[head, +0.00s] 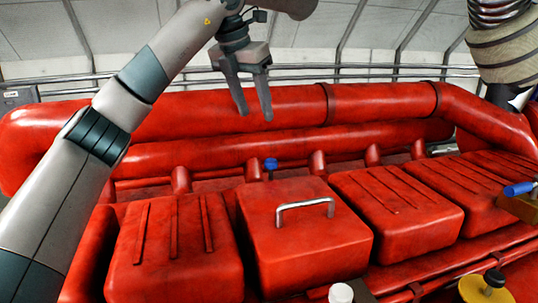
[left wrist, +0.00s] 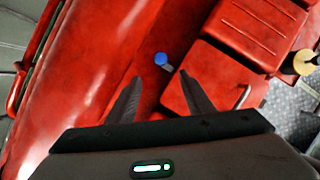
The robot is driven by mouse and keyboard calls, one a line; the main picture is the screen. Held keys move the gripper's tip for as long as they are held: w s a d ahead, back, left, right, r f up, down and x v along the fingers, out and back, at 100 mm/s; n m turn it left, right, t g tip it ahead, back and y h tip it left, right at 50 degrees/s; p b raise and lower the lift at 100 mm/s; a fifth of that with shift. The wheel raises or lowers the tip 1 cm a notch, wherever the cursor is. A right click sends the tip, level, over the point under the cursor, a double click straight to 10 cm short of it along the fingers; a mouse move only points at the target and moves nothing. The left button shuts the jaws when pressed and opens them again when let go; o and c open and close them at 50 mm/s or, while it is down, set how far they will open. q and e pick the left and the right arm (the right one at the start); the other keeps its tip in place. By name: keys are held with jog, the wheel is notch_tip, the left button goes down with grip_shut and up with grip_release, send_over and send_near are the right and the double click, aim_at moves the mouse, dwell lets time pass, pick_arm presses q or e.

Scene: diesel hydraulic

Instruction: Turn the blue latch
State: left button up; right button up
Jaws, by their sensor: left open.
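The small blue latch (head: 270,164) stands on the red engine, just behind the red box cover that carries a metal handle. It shows in the left wrist view as a round blue knob (left wrist: 161,59) on a short grey stem. My left gripper (head: 256,115) hangs above and behind that cover with its fingers pointing down. It is open and empty. In the left wrist view, the latch lies just beyond the gap between the fingertips (left wrist: 161,77), apart from both. My right gripper is not in view.
A metal handle (head: 305,205) rises from the nearest cover. Red covers (head: 397,200) line the engine, with thick red pipes (head: 280,103) behind. Another blue-handled lever (head: 518,189) is at the right edge. A yellow disc (head: 473,290) with a black knob is at front right.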

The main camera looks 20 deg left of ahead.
aim_at(271, 160)
pick_arm(q)
jog(key=p+x, duration=0.6)
jog(key=x, duration=0.8)
jog(key=shift+w+d+f, duration=0.1)
jog(key=shift+d+f, duration=0.05)
jog(key=shift+d, duration=0.05)
jog(key=shift+w+f+p, duration=0.2)
jog(key=shift+f+p, duration=0.2)
jog(key=shift+f, duration=0.2)
jog(key=shift+c, duration=0.3)
jog(key=c, duration=1)
